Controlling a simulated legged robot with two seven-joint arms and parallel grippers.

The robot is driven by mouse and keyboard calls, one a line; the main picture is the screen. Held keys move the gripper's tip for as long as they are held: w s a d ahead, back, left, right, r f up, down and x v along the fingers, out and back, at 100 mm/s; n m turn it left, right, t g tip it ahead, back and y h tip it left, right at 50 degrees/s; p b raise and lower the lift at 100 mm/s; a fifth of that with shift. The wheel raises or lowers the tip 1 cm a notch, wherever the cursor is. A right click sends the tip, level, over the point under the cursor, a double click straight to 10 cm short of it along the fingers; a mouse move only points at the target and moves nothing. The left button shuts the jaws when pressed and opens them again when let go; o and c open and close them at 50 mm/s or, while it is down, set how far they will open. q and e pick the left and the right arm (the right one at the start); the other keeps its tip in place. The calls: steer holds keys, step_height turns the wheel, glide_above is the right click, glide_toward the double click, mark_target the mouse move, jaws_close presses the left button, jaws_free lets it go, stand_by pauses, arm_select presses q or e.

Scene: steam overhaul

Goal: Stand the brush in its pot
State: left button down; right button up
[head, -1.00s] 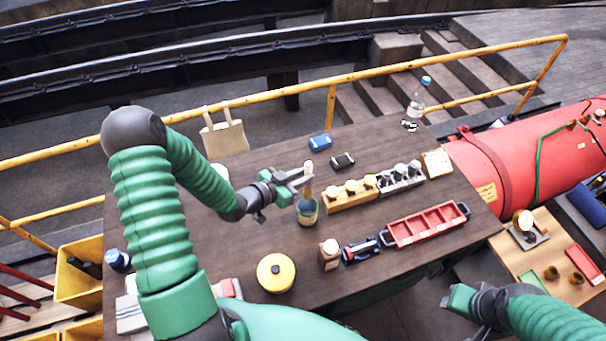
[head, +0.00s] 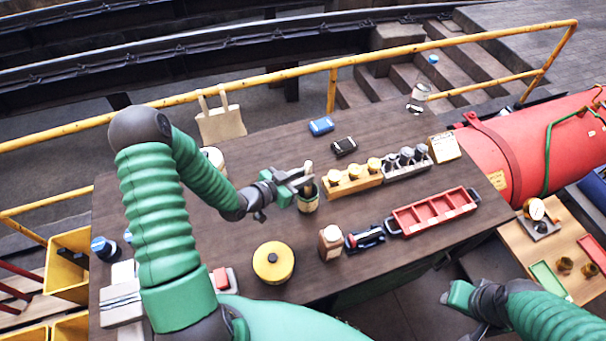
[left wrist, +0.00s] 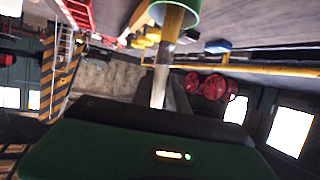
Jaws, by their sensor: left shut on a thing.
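The brush (head: 308,168) stands roughly upright with its light handle showing above the pot (head: 309,203), a small dark green pot with a tan band. Its lower end is inside the pot's mouth, hidden by the rim. My left gripper (head: 302,183) is shut on the brush just above the pot. In the left wrist view the brush (left wrist: 163,75) runs from the jaws to the green pot (left wrist: 190,14). I cannot tell whether the brush touches the pot's bottom. My right gripper (head: 458,298) is at the lower right, away from the table; its jaws are unclear.
A wooden block with yellow-topped pieces (head: 352,182) stands close right of the pot. A brown bottle (head: 331,243), a yellow round tin (head: 273,262) and a red tray (head: 432,213) are nearer. A blue item (head: 321,126) and a black item (head: 344,146) lie behind.

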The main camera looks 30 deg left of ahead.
arm_select(q)
steer(key=shift+f+b, duration=0.3)
steer(key=shift+f, duration=0.35)
steer(key=c, duration=1.2)
jaws_free()
steer(key=shift+c, duration=0.2)
steer(key=b+v, duration=0.1)
steer(key=v, duration=1.6)
steer(key=shift+w+a+f, duration=0.1)
steer(key=shift+w+a, duration=0.05)
